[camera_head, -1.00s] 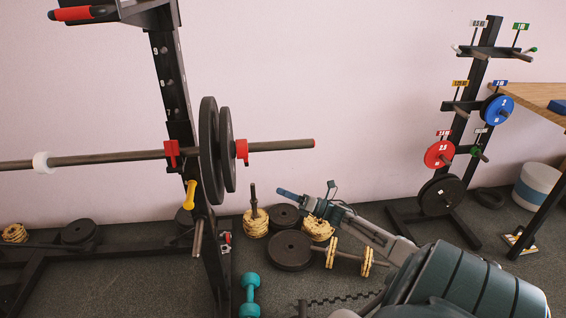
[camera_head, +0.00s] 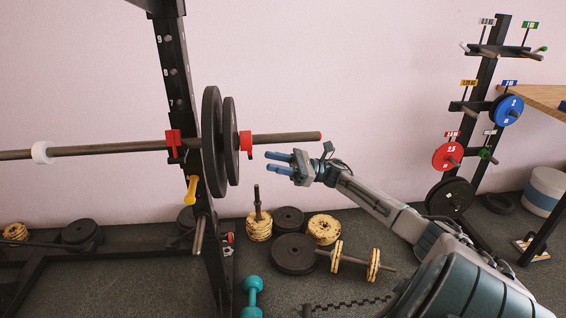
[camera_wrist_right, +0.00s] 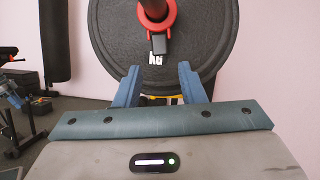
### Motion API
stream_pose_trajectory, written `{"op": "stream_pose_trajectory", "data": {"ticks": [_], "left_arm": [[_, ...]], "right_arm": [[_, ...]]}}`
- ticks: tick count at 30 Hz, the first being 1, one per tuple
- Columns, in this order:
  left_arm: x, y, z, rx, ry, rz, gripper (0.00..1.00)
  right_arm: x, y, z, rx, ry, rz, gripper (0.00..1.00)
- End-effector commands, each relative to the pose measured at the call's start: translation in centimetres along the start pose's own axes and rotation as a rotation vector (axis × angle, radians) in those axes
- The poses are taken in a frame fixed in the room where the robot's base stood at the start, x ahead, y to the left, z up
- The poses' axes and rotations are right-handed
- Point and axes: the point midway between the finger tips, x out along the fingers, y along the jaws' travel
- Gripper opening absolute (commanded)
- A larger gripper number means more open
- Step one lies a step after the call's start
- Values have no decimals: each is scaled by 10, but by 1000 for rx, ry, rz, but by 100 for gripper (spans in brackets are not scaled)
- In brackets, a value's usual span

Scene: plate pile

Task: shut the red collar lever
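The red collar (camera_head: 246,142) sits on the barbell sleeve (camera_head: 285,138), against the outer of two black plates (camera_head: 212,148). In the right wrist view the red collar (camera_wrist_right: 158,22) is at the top, with a dark grey lever (camera_wrist_right: 158,44) hanging down from it in front of the plate face. My right gripper (camera_head: 268,162) is below and to the right of the collar, its blue fingers pointing left. In the wrist view the fingers (camera_wrist_right: 157,72) are apart, with nothing between them, just below the lever. My left gripper is out of view.
The black rack upright (camera_head: 178,90) carries a red holder (camera_head: 173,143) and a yellow-handled part (camera_head: 191,189). Small plates and a dumbbell (camera_head: 354,261) lie on the floor below. A plate tree (camera_head: 480,90) stands at right. The space around the sleeve end is clear.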

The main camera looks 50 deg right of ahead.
Motion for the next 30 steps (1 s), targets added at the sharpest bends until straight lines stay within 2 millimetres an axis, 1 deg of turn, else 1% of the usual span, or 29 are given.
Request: {"op": "stream_pose_trajectory", "data": {"ticks": [1, 5, 7, 18, 24, 30], "left_arm": [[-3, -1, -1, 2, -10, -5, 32], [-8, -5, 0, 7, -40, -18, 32], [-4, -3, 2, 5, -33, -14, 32], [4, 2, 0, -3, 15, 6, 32], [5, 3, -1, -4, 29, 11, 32], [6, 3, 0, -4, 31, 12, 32]], "right_arm": [[5, 0, 2, 0, -2, 0, 36], [16, 0, 2, -1, -2, 0, 36], [20, 0, -1, -1, -2, 0, 36], [46, 0, -1, 0, -1, 0, 36], [53, 0, -1, 0, 1, -1, 36], [54, 0, 0, 1, 1, -1, 36]]}}
